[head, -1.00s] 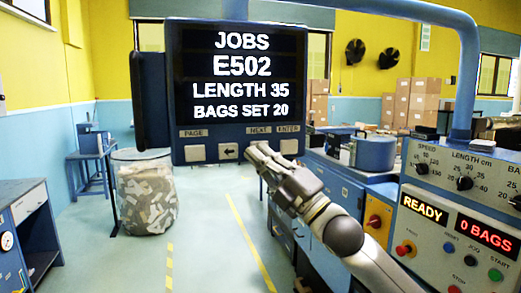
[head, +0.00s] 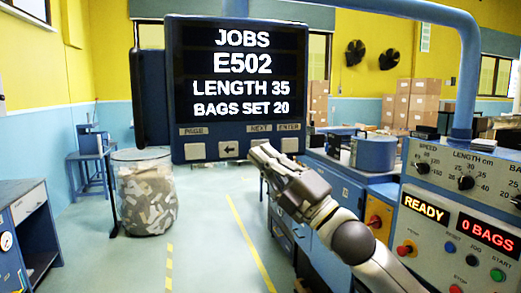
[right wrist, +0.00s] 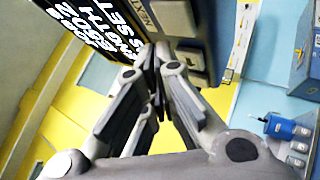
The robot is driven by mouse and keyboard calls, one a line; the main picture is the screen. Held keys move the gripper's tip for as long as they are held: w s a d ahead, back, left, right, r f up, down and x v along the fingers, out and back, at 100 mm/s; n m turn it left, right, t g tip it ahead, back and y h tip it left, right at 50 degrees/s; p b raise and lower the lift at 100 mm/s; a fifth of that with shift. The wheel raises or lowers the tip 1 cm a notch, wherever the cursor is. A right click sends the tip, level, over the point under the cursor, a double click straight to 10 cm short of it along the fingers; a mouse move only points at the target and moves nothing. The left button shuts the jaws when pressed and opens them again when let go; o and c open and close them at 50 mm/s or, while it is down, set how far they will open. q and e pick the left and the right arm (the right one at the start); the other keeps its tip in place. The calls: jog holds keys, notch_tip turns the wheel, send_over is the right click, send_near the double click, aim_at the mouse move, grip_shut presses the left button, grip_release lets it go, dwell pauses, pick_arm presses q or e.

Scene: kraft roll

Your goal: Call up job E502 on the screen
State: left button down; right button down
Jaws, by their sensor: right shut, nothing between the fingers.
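The screen (head: 241,72) reads JOBS, E502, LENGTH 35, BAGS SET 20. Below it are a PAGE button (head: 195,152), an arrow button (head: 228,149), a NEXT button (head: 258,142) and an ENTER button (head: 290,145). My right gripper (head: 260,151) is shut and empty, its fingertips at the NEXT button and partly hiding it. In the right wrist view the closed fingertips (right wrist: 153,58) are close to the button row; I cannot tell whether they touch. My left gripper is not in view.
A control panel (head: 462,215) at right shows READY and 0 BAGS, with knobs and buttons. A blue overhead tube (head: 462,70) stands behind it. A clear bin of scraps (head: 147,195) and a blue stand (head: 90,150) are at left. The middle floor is open.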

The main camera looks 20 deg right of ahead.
jog(key=s, duration=0.4)
jog(key=shift+s+d+b, duration=0.1)
jog(key=shift+b, duration=0.3)
